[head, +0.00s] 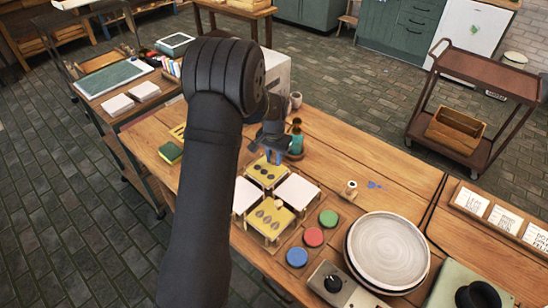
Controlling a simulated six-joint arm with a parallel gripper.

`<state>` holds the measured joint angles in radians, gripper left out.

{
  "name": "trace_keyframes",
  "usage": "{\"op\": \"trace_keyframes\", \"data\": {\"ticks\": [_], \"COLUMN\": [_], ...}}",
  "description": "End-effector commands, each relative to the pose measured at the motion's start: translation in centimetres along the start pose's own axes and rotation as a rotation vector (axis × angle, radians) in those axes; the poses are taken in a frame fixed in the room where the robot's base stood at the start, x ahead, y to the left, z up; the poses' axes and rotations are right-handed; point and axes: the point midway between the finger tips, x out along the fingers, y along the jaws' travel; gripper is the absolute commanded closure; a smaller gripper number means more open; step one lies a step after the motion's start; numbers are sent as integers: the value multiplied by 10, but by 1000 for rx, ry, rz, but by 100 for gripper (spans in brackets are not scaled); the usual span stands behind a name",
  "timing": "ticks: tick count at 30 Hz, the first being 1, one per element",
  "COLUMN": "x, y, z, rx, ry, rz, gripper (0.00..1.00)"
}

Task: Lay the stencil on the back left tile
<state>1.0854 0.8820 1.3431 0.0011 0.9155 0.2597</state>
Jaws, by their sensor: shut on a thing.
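Four tiles stand in a diamond on the wooden table. The left tile (245,195) and right tile (297,191) are bare and white. A yellow stencil (266,171) with dark oval openings is at the far tile of the diamond. A second yellow stencil (270,216) with dark ovals covers the near tile. My gripper (275,156) is shut at the far stencil's back edge, with its bluish fingers pointing down. I cannot tell whether this stencil touches the tile or hovers just above it. My arm hides part of the table left of the tiles.
Green (328,218), red (313,237) and blue (297,257) round pads lie right of the tiles. A teal bottle (296,143) stands close behind my gripper. A large round plate (388,252) is at right, a sponge (171,153) at left. A small spool (349,190) stands on otherwise open table.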

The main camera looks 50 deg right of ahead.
Motion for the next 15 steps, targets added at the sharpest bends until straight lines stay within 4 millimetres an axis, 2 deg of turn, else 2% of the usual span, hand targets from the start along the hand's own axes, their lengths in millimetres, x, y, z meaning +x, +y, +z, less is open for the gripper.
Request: {"op": "trace_keyframes", "data": {"ticks": [6, 7, 9, 15], "x": [4, 3, 3, 3], "y": [0, 0, 0, 0], "z": [0, 0, 0, 0], "rx": [0, 0, 0, 0], "ry": [0, 0, 0, 0], "rz": [0, 0, 0, 0], "gripper": [99, 72, 58, 56]}}
